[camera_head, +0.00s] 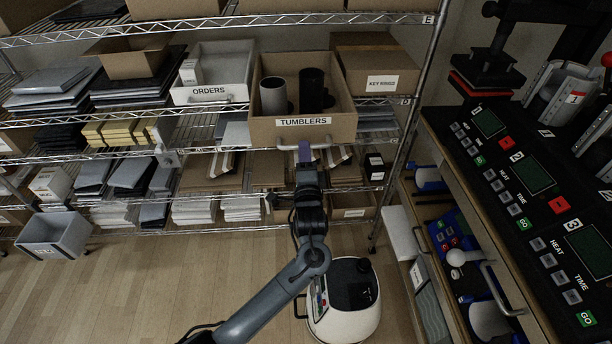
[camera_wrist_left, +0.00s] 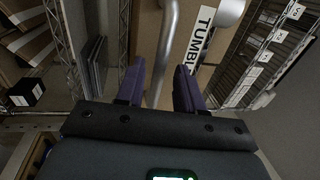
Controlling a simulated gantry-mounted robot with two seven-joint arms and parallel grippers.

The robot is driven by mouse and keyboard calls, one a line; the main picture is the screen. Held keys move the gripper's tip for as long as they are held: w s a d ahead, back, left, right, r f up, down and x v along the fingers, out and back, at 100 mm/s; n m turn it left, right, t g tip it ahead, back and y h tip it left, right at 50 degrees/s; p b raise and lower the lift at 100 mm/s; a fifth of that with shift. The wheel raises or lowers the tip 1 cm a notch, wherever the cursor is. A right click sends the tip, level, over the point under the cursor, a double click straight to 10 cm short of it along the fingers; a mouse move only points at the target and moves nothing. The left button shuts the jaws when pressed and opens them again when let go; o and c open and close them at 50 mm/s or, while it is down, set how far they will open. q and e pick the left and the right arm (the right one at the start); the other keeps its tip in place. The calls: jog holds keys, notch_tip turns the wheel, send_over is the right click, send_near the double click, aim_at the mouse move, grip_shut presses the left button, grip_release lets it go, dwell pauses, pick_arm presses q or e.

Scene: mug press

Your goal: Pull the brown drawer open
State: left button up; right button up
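The brown drawer (camera_head: 267,132) with the TUMBLERS label sits on the upper shelf and sticks out past the box on its right. A grey tumbler (camera_head: 273,97) and a black tumbler (camera_head: 311,90) stand inside it. Its grey bar handle (camera_head: 286,146) runs along the lower front. My left gripper (camera_head: 305,150), with purple fingers, is at this handle. In the left wrist view the handle bar (camera_wrist_left: 168,40) passes between the open fingers (camera_wrist_left: 160,78), with a visible gap on each side. My right gripper is not in view.
A white ORDERS drawer (camera_head: 240,72) is to the left and a KEY RINGS box (camera_head: 405,75) to the right. A wire shelf post (camera_head: 405,150) stands right of the drawer. A black control bench (camera_head: 510,160) fills the right side. A white rounded machine (camera_head: 348,318) stands on the floor.

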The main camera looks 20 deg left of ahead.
pick_arm(q)
jog(key=b+v, duration=0.1)
jog(key=v, duration=0.6)
jog(key=shift+s+d, duration=0.15)
jog(key=shift+s, duration=0.2)
jog(key=shift+f, duration=0.15)
jog(key=s+a+f+g+h+p, duration=0.1)
jog(key=s+a+f+g+p, duration=0.15)
jog(key=s+f, duration=0.6)
jog(key=s+a+f+g+h+p, duration=0.1)
jog(key=s+a+f+g, duration=0.25)
jog(key=s+f, duration=0.45)
jog(key=s+r+n+g+h+p, duration=0.1)
jog(key=s+n+g+h, duration=0.4)
jog(key=s, duration=1.5)
jog(key=n+g+p, duration=0.1)
jog(key=n+g, duration=0.3)
jog(key=n, duration=0.2)
jog(key=shift+s+r+n+h, duration=0.2)
jog(key=shift+r+n+h, duration=0.1)
jog(key=shift+h, duration=0.1)
